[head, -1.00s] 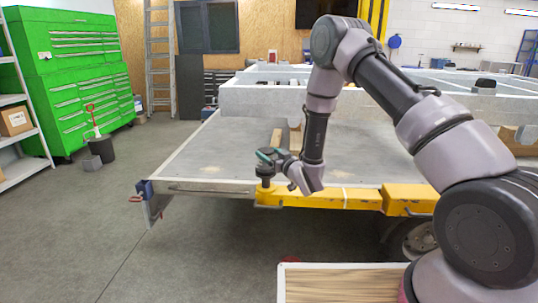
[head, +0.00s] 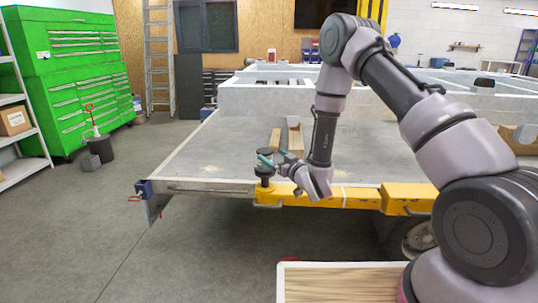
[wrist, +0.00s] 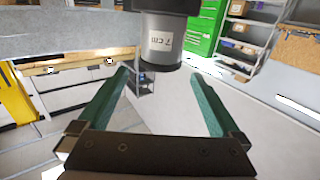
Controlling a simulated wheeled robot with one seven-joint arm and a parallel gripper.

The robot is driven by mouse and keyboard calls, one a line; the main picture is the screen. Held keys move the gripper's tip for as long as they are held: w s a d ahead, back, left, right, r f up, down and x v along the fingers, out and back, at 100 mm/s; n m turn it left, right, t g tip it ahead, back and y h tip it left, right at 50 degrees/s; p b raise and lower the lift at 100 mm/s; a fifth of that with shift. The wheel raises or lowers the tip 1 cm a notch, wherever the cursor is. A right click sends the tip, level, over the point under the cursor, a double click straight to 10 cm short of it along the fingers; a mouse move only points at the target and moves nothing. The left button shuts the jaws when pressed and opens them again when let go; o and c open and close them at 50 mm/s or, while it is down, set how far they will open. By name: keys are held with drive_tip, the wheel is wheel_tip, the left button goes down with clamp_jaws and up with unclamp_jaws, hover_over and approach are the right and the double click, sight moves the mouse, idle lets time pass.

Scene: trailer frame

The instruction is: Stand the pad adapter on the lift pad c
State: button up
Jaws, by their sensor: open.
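The pad adapter (head: 264,168) is a dark, spool-like piece standing upright at the left end of the yellow lift beam (head: 330,196). In the wrist view it is a dark cylinder (wrist: 163,40) with a pale "7 cm" label, at the top middle. Lift pad c cannot be told apart from the adapter's dark foot at the beam's end. My gripper (head: 272,157) is open, its two teal fingers spread wide beside the adapter's upper part. In the wrist view the adapter is just beyond the fingertips (wrist: 160,72), and the space between the fingers is empty.
The grey trailer deck (head: 200,168) lies behind the adapter, with wooden blocks (head: 294,138) on it. A wood-topped table (head: 340,285) stands in front.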

drive_tip(key=v, duration=0.8)
drive_tip(key=w+d+r+m+h, duration=0.3)
drive_tip(key=w+d+r+h, duration=0.35)
drive_tip(key=r, duration=0.55)
drive_tip(key=s+d+r+m+g+h, duration=0.2)
drive_tip(key=s+d+r+m, duration=0.2)
drive_tip(key=d+r, duration=0.6)
drive_tip(key=s+d+r+m+g, duration=0.1)
drive_tip(key=s+r+g, duration=0.1)
drive_tip(key=s, duration=0.7)
drive_tip(key=s+d+r+m+g, duration=0.1)
drive_tip(key=s+d+r+g, duration=0.1)
drive_tip(key=s+r, duration=0.3)
drive_tip(key=s+d+r+m+g, duration=0.2)
drive_tip(key=s+r, duration=0.1)
drive_tip(key=s, duration=1.1)
drive_tip(key=shift+r+y, duration=0.2)
drive_tip(key=shift+y, duration=0.15)
